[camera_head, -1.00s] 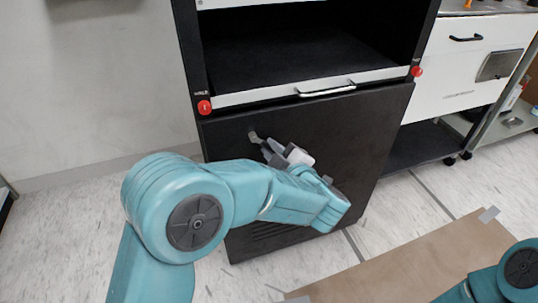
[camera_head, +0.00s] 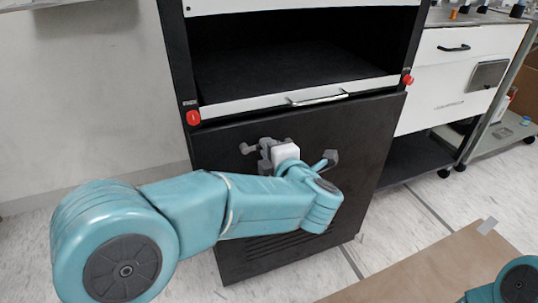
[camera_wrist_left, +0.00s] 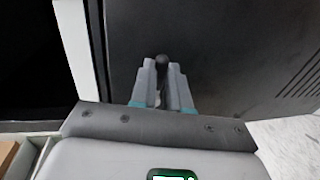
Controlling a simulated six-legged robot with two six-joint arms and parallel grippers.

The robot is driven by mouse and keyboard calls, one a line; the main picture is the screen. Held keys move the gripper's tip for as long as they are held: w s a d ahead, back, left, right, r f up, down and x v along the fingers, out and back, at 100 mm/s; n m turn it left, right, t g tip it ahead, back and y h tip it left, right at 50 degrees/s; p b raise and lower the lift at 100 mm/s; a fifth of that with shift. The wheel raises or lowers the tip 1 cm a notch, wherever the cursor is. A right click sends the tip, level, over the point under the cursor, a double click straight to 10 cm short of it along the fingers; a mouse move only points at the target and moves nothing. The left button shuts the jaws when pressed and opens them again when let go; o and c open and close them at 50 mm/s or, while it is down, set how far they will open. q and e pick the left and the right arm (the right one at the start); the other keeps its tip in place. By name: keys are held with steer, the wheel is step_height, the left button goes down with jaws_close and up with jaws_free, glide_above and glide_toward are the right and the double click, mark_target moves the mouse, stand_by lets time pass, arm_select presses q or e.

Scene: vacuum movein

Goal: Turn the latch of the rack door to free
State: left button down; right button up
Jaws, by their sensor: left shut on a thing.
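The black rack door (camera_head: 225,180) is closed below the open rack bay. The small grey latch (camera_head: 247,148) is on the door's upper left part. My left gripper (camera_head: 262,149) reaches it from the right and is shut on it. In the left wrist view, the latch's dark rounded end (camera_wrist_left: 162,61) shows between the tips of the two fingers (camera_wrist_left: 163,77). The fingers hide part of the latch, so its exact angle is hard to read. My right gripper is out of view; only a piece of the right arm shows at the lower right.
Above the door is a white ledge with a silver handle (camera_head: 317,98), with red knobs (camera_head: 193,118) and (camera_head: 407,79) at its ends. A white drawer cabinet (camera_head: 455,75) stands to the right. A brown sheet (camera_head: 425,265) lies on the floor.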

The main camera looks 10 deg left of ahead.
arm_select(q)
steer(key=shift+a+r, duration=0.1)
steer(key=shift+r, duration=0.1)
stand_by(0.4)
steer(key=c, duration=1.1)
jaws_free()
steer(key=shift+f, duration=0.1)
